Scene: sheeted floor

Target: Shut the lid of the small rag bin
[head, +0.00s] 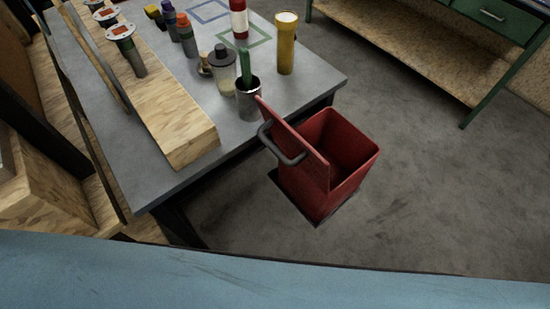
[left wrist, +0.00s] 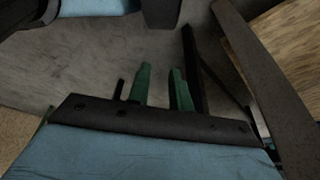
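The small rag bin (head: 345,165) is a red open box on a dark base, beside the front right corner of the grey table in the head view. Its red lid (head: 298,140) stands raised and tilted along the bin's left side, so the bin is open. A dark handle (head: 280,146) is on the lid's face towards the table. My left gripper (left wrist: 162,72) shows in the left wrist view with its two green fingers apart and nothing between them. It is not in the head view, and the bin is not visible in the left wrist view. My right gripper is in neither view.
The grey table (head: 240,138) is close to the bin's left. A cup (head: 248,98) with a green item, a jar (head: 223,75) and a yellow flashlight (head: 286,45) stand near its edge. A wooden block (head: 165,105) lies there. Floor right of the bin is clear.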

